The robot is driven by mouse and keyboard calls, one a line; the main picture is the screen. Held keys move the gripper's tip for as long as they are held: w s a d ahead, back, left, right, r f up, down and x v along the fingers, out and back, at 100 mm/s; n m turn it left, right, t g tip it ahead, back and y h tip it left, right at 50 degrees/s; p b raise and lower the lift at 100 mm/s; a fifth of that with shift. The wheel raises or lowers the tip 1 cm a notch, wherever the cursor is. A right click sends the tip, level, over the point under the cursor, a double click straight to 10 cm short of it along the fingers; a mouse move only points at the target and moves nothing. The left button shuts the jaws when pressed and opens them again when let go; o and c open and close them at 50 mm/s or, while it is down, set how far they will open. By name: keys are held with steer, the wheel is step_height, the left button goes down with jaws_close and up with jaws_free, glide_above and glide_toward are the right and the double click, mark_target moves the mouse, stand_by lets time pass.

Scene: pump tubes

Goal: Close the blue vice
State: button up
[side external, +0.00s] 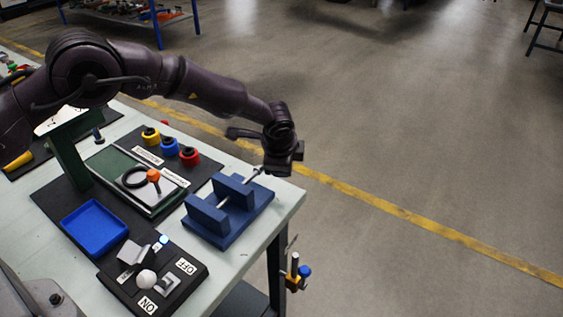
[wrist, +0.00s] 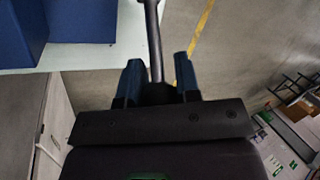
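The blue vice (side external: 228,222) stands at the right end of the table. Its two block jaws are apart, with a bare gap between them. A thin metal rod (side external: 257,172) sticks out of the vice's far right side towards my gripper (side external: 272,170). In the wrist view, part of the blue vice (wrist: 84,20) shows at the upper left. There the dark rod (wrist: 154,40) runs down between the two fingers of my gripper (wrist: 158,78). The fingers are apart, with a gap visible on each side of the rod. The rod's lower end is hidden by the gripper body.
A blue tray (side external: 95,228), a switch panel (side external: 155,285) marked ON and OFF, and a green board (side external: 125,172) stand left of the vice. The table edge is close beside the vice, with open floor beyond.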

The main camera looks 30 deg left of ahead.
jaws_close()
steer(key=shift+a+r, duration=0.1)
steer(key=shift+r, duration=0.05)
steer(key=a+r+n+t+h, duration=0.1)
steer(key=a+n+h, duration=0.2)
steer(key=a+h, duration=0.6)
steer(key=shift+a+r+h, duration=0.3)
steer(key=shift+a+h, duration=0.1)
steer(key=shift+h, duration=2.9)
